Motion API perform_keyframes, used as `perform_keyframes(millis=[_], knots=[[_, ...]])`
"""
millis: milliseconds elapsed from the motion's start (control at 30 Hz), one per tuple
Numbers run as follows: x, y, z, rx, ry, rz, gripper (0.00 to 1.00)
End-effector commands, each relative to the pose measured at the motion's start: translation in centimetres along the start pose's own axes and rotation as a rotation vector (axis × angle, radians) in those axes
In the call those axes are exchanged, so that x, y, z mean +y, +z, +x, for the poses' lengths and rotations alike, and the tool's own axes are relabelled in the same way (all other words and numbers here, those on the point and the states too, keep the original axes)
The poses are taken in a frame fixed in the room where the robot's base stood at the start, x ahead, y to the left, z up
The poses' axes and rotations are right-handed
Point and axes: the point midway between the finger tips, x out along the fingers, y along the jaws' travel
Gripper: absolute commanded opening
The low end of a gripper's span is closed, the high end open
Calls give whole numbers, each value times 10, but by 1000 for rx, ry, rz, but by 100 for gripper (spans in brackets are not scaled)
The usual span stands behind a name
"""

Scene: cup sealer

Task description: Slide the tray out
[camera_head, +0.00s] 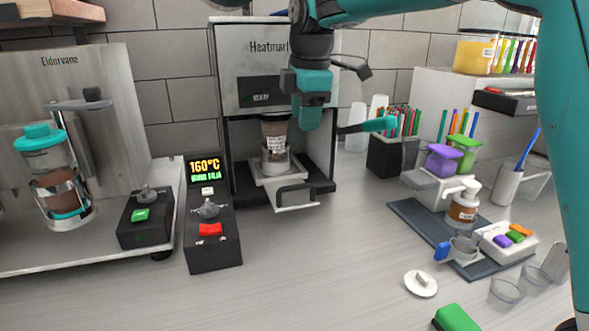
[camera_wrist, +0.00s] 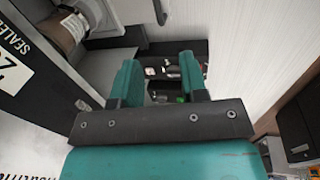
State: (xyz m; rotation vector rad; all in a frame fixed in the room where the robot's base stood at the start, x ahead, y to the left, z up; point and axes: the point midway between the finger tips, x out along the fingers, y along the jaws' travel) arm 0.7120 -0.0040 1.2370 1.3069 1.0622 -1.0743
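The cup sealer (camera_head: 275,60), marked "Heatmarl", stands at the back centre. Its pale tray (camera_head: 262,178) sits at the base opening, with its front handle (camera_head: 296,197) projecting forward over the counter. A clear cup with brown contents (camera_head: 275,145) stands upright on the tray under the sealing head. My gripper (camera_head: 380,124) is in front of the sealer's right side, above and apart from the handle. In the wrist view my gripper (camera_wrist: 160,68) shows two teal fingers apart with nothing between them. Part of the cup (camera_wrist: 65,28) shows at upper left there.
A control box (camera_head: 213,235) reading 160°C stands left of the sealer. A blender-like machine (camera_head: 55,175) is further left. The counter in front of the tray is clear.

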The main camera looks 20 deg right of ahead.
Motion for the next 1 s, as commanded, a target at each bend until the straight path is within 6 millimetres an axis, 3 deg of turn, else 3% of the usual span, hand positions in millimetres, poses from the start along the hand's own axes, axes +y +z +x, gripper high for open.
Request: perform_keyframes(millis=[133,267,700,1000], knots=[[4,4,11,-5,-1,-13,40],[3,6,34,-5,-2,-9,40],[3,6,133,-4,-3,-9,40],[4,5,168,-3,2,-10,40]])
